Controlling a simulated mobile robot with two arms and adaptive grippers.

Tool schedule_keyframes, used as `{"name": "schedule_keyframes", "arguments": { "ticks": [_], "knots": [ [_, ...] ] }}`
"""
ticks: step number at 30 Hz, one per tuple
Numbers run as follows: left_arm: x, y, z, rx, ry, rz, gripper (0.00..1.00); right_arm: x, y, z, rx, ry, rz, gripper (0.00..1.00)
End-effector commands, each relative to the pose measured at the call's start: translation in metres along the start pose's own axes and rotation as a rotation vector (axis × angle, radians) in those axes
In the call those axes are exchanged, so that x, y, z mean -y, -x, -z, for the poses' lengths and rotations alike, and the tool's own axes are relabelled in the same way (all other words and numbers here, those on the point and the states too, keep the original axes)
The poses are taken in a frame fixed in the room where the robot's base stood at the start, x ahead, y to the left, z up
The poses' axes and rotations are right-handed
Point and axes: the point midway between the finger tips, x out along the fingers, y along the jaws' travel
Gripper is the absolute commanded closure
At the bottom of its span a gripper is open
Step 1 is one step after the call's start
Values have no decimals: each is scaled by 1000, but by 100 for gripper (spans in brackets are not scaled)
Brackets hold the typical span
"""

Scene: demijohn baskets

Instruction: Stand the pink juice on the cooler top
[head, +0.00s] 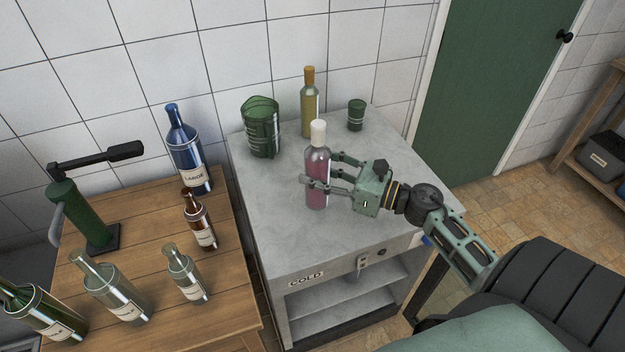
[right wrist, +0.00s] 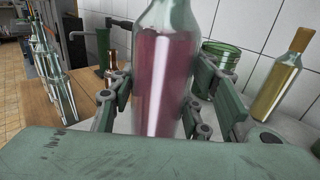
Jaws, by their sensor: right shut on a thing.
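The pink juice (head: 317,190) is a clear bottle of pink liquid with a white cap. It is upright over the cooler top (head: 270,222), a grey surface on a cabinet marked COLD. My right gripper (head: 322,174) comes from the right and is shut around the bottle's body. The bottle also fills the middle of the right wrist view (right wrist: 165,75), between both fingers. I cannot tell whether its base touches the surface. My left gripper is not in view.
A green jug (head: 262,128), a yellow bottle (head: 310,112) and a green cup (head: 356,115) stand along the back of the cooler top. A wooden table (head: 150,225) at left holds several bottles and a green lever device (head: 80,215). The front of the cooler top is clear.

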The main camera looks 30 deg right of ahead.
Motion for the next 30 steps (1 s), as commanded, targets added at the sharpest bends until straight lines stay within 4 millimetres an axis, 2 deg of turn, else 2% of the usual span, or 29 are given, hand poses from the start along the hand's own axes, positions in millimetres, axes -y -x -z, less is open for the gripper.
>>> {"name": "schedule_keyframes", "arguments": {
  "ticks": [3,7,15,29,30],
  "knots": [
    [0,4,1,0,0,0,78,-2,-11,3,5,2,1,100],
    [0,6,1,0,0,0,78,-2,-14,10,3,0,2,100],
    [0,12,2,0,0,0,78,-2,-14,42,5,-1,2,100],
    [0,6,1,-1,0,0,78,-3,-13,50,4,2,0,100],
    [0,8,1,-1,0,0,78,-3,-12,51,-1,1,0,53]
  ]
}}
